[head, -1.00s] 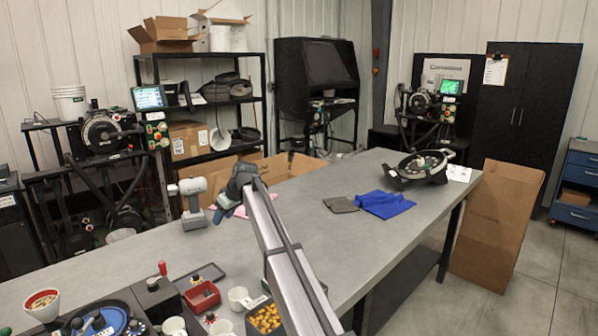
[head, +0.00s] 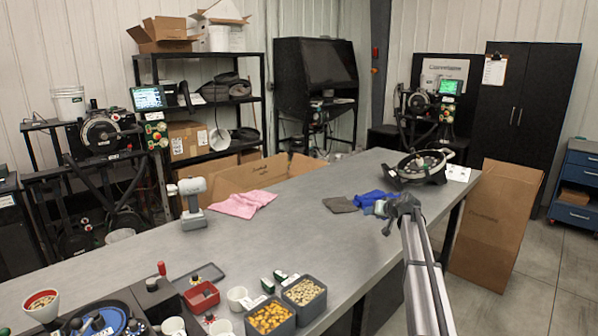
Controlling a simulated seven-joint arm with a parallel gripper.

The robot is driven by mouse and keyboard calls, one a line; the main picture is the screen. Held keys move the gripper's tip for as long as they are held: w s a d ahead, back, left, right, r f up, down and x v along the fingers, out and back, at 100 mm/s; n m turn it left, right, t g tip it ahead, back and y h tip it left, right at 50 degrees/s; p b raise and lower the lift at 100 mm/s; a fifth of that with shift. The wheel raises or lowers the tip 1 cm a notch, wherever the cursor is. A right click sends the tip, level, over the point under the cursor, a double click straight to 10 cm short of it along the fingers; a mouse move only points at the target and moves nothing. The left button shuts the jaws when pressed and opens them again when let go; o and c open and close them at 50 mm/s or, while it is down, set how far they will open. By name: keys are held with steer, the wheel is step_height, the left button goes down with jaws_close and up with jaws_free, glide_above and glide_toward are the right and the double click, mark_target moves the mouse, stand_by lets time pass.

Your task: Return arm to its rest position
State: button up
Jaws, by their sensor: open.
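My arm reaches in from the bottom right in the head view, over the right edge of the grey table (head: 290,232). My gripper (head: 380,209) is at its far end, pointing left, close in front of the blue cloth (head: 366,199) and partly covering it. It looks empty, though its fingers are small and hard to make out. The seed meter (head: 421,168) lies at the far right end of the table, beyond my gripper and apart from it.
Bins of yellow (head: 270,319) and tan pieces (head: 304,292), a red tray (head: 201,297) and white cups crowd the near left. The table's middle is clear.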

steer(key=s+d+f+m+t+h, duration=0.1)
steer(key=s+d+f+m, duration=0.1)
steer(key=d, duration=0.7)
steer(key=s+d+f+m+t+h, duration=0.1)
steer(key=s+d+m+h, duration=0.15)
steer(key=d, duration=0.75)
steer(key=s+d+f+m, duration=0.1)
steer(key=s+d+f, duration=0.1)
steer(key=s+f, duration=0.45)
steer(key=s+a+f+n+g+y, duration=0.1)
steer(key=s+a+f+g, duration=0.2)
steer(key=s+a+f, duration=0.75)
steer(key=s+a+f+n+g+y, duration=0.1)
steer(key=s+a+f+g, duration=0.45)
steer(key=f, duration=0.85)
steer(key=s+a+f+n+g, duration=0.1)
steer(key=s+a+f+g, duration=0.1)
steer(key=s+a+f, duration=0.9)
steer(key=s+a+f+g, duration=0.2)
steer(key=s+f, duration=0.2)
steer(key=s, duration=0.6)
steer(key=s+a+f+g, duration=0.2)
steer(key=s+f, duration=0.3)
steer(key=s, duration=0.5)
steer(key=s+a+n+g+h, duration=0.2)
steer(key=s+n+g, duration=0.1)
steer(key=s, duration=1.8)
steer(key=shift+s+g+h, duration=0.2)
steer(key=shift+g+h, duration=0.15)
steer(key=shift+g, duration=0.5)
